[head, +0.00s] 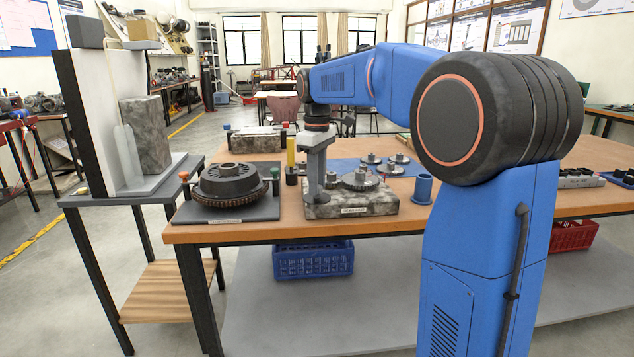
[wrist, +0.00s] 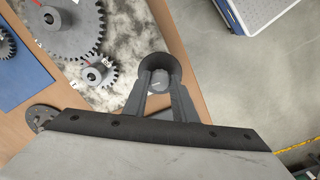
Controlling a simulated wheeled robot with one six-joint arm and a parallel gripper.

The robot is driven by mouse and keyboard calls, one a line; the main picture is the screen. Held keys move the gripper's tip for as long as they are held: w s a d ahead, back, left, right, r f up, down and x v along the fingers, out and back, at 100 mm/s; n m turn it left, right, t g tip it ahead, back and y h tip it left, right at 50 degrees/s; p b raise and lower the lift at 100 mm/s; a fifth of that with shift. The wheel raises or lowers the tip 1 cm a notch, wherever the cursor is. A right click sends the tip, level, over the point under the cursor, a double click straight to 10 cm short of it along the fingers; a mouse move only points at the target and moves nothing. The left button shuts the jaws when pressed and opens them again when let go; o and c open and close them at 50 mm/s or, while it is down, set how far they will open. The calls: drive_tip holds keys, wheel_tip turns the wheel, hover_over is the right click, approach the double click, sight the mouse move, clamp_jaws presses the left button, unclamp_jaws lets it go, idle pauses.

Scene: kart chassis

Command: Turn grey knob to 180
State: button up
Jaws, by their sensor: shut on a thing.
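In the wrist view, my gripper (wrist: 158,92) has its two dark fingers closed on a round grey knob (wrist: 159,77). The knob has a dark, wider rim behind it and sits by the edge of the mottled stone block. I cannot read a pointer or scale on it. In the head view, my gripper (head: 317,190) points straight down at the left front of the stone block (head: 352,207), and its fingers hide the knob there.
Toothed gears (head: 360,180) with upright hubs stand on the block beside my gripper. A dark round gear assembly (head: 230,182) is to the left, with red and green posts. A yellow cylinder (head: 291,152) stands close behind. A blue cup (head: 423,188) is to the right.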

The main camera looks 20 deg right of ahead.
drive_tip(key=m, duration=1)
drive_tip(key=shift+m, duration=0.3)
idle(0.4)
drive_tip(key=o, duration=1)
drive_tip(key=shift+o, duration=0.2)
wheel_tip(320, 180, up, 18)
drive_tip(key=shift+f, duration=0.25)
drive_tip(key=shift+s, duration=0.1)
